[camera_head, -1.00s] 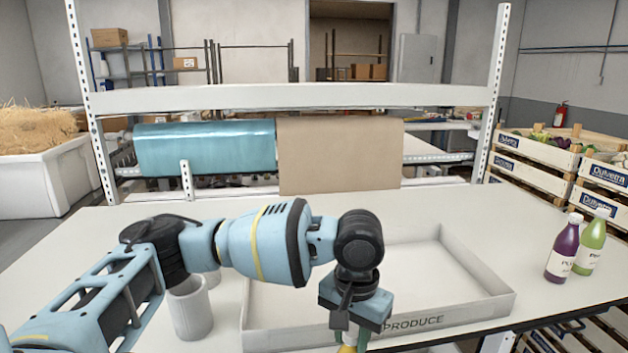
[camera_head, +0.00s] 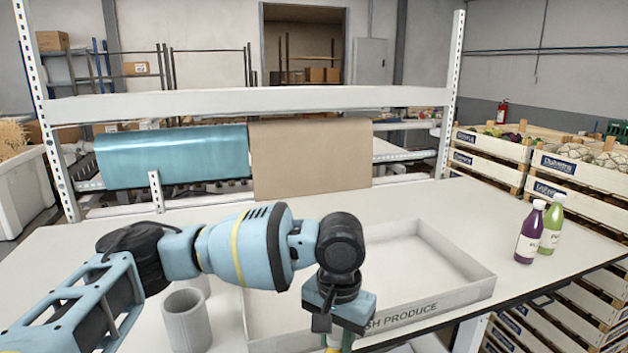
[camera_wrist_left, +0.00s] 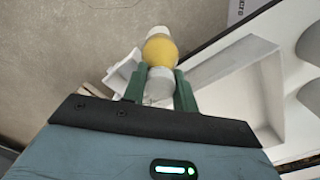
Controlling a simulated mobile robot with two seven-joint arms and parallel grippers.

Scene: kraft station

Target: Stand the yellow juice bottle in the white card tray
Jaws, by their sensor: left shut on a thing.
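The yellow juice bottle (camera_wrist_left: 160,50) is in my left gripper (camera_wrist_left: 160,88). The green fingers are shut around its pale cap end, and the yellow body shows beyond them in the left wrist view. The bottle's base is hidden in the head view.
Two grey-white cups, the nearer one (camera_head: 186,322) in front, stand left of the tray. A purple bottle (camera_head: 530,236) and a green bottle (camera_head: 551,226) stand at the table's right edge. Rolls of blue film (camera_head: 172,157) and brown paper (camera_head: 310,158) hang behind the table.

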